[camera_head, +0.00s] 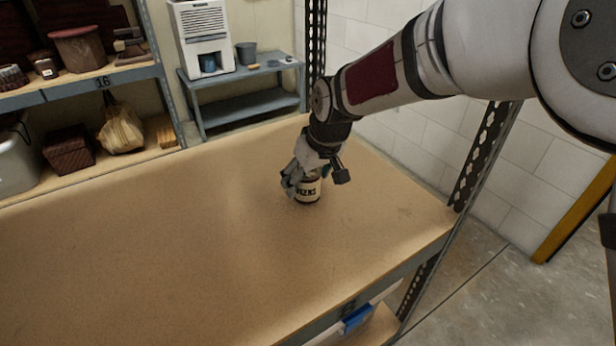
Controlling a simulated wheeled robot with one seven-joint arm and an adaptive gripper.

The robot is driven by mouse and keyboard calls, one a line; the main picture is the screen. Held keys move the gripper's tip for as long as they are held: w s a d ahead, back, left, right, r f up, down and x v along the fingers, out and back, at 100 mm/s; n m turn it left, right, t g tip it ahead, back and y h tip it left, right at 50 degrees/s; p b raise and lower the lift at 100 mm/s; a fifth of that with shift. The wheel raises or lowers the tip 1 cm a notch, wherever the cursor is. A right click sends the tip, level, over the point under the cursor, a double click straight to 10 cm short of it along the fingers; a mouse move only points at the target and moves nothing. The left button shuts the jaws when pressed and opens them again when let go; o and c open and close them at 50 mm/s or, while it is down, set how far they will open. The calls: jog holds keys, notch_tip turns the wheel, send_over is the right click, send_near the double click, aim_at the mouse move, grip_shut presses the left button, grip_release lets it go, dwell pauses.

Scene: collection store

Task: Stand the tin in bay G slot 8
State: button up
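The tin (307,191) is small and dark with a pale band of dark lettering. It looks upright at the right part of the wide tan shelf board (130,250). My gripper (306,182) is low over the board at the tin, with its fingers around the tin's upper part. The fingers and wrist hide the tin's top, and I cannot tell whether they press on it. A dark mark (348,306) on the board's grey front edge is too unclear to read surely. No slot markings are visible on the board.
The board is otherwise bare. A perforated upright (482,160) stands at its right end, another (316,45) at the back. Behind are a rack marked 16 (103,82) with boxes and a bag, and a grey bench (245,104) with a white appliance (203,38).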

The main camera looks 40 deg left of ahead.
jog(key=shift+r, duration=0.25)
jog(key=p+v, duration=0.1)
jog(key=v, duration=0.4)
jog(key=shift+s+d+r+p, duration=0.1)
jog(key=shift+s+d+p, duration=0.05)
jog(key=shift+d+p, duration=0.25)
jog(key=s+d+p, duration=0.1)
jog(key=s+d, duration=0.2)
jog(key=d, duration=0.7)
jog(key=shift+d+f, duration=0.2)
jog(key=shift+d, duration=0.15)
